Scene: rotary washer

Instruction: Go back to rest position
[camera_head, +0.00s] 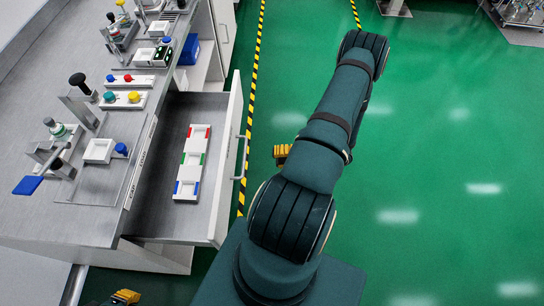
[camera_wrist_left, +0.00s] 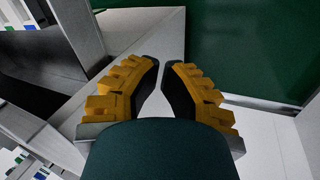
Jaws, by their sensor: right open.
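My left gripper (camera_head: 122,297) shows its yellow fingers at the bottom left edge of the head view, low beside the bench. In the left wrist view its yellow and black fingers (camera_wrist_left: 161,66) come close together at the tips with a narrow gap, and nothing is seen between them. My right arm, dark green, crosses the middle of the head view. A yellow part of my right gripper (camera_head: 281,153) shows beside that arm over the green floor. The arm hides most of it, and the right gripper is open. No object is seen in it.
An open drawer (camera_head: 165,215) juts from the steel bench, holding a white tray (camera_head: 194,160) with red, green and blue marked compartments. The bench (camera_head: 70,215) carries fixtures, white button boxes and a blue pad (camera_head: 28,185). Green floor at right is mostly clear.

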